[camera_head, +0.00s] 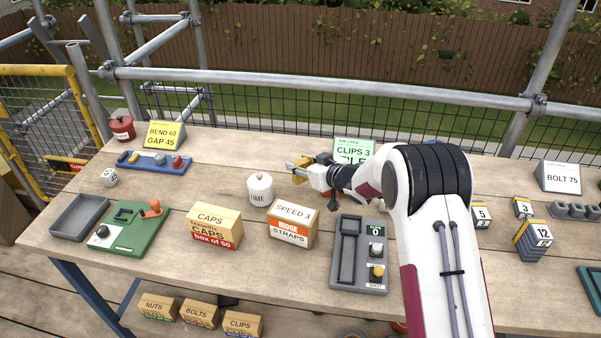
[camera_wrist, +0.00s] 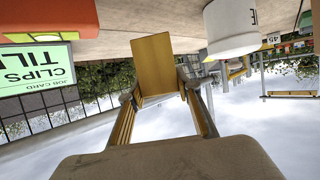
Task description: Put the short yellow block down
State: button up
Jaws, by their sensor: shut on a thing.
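My gripper (camera_head: 294,169) reaches left over the middle of the table, behind the white LIME pot (camera_head: 260,188) and in front of the green CLIPS card (camera_head: 353,149). It is shut on a short yellow block (camera_wrist: 152,64), which sits between the two fingertips (camera_wrist: 160,92) in the wrist view. In the head view the block is small and partly hidden by the fingers. I cannot tell whether it touches the table.
A blue tray with small pieces (camera_head: 154,162) is at back left. Bare planks lie left of my gripper.

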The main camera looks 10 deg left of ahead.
jog(key=shift+f, duration=1.75)
jog(key=shift+f, duration=0.1)
jog(key=o, duration=1.1)
jog(key=shift+c, duration=0.2)
jog(key=shift+s+d+r, duration=0.15)
jog(key=shift+d+r, duration=0.05)
jog(key=shift+r, duration=0.05)
jog(key=v, duration=1.1)
jog(key=shift+s+d+r, duration=0.1)
jog(key=shift+s, duration=0.05)
